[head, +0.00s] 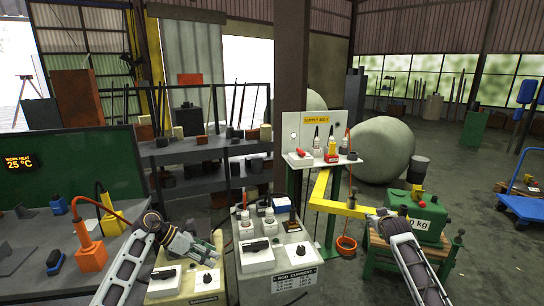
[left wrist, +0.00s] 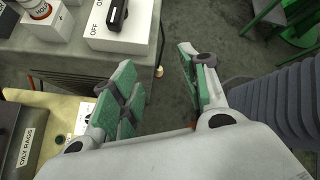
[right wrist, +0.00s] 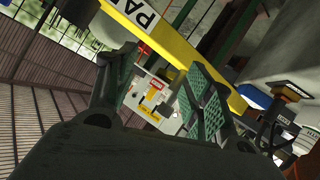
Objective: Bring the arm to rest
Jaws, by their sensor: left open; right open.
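A grey box marked ROD CURRENT (head: 292,262) stands right of my left gripper. An orange tool (head: 90,245) sits on the left bench. A blue trolley (head: 525,208) stands far right.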

